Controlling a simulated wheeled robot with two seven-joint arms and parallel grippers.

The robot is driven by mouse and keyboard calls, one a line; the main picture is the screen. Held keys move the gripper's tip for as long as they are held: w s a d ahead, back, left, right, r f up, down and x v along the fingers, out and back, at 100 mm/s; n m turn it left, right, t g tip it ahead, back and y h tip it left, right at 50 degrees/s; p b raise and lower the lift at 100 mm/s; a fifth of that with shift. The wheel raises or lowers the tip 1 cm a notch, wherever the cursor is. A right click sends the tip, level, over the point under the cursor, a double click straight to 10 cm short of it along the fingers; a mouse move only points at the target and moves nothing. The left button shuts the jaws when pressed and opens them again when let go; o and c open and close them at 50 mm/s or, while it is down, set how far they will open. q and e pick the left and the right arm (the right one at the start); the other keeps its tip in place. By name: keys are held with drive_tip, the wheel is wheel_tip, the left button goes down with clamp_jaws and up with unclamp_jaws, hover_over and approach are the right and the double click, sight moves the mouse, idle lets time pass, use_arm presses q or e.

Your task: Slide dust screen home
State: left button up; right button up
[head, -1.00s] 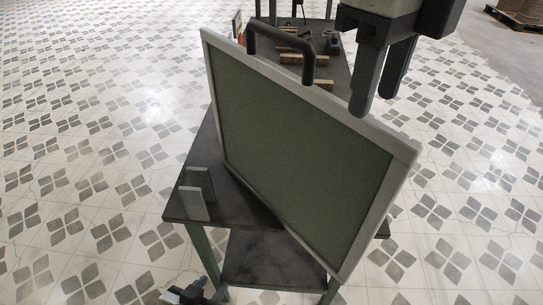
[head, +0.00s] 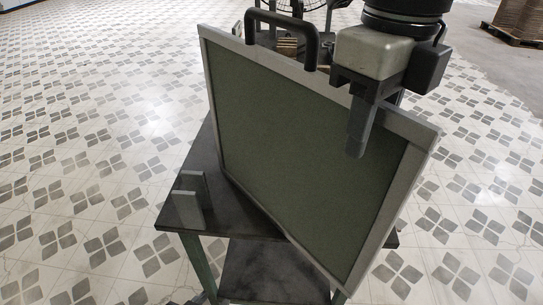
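The dust screen (head: 300,150) is a large green panel in a pale grey frame with a black handle (head: 283,24) on its top edge. It stands tilted, low corner to the right, partly over a dark table (head: 205,160). My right gripper (head: 368,125) is over the upper right part of the frame. One finger hangs in front of the panel; the other is largely hidden behind the frame. I cannot tell whether the fingers press on it. My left gripper cannot be made out.
Two small grey upright plates (head: 189,200) stand on the table's left part, left of the screen. Wooden pieces (head: 287,46) show behind the handle. A pallet with boxes (head: 517,20) is far off at the upper right. The tiled floor around is mostly clear.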

clamp_jaws()
drive_tip(key=shift+r, duration=0.15)
drive_tip(key=shift+r+p, duration=0.85)
drive_tip(key=shift+r, duration=0.35)
drive_tip(key=shift+r+p, duration=0.8)
drive_tip(key=shift+r, duration=0.45)
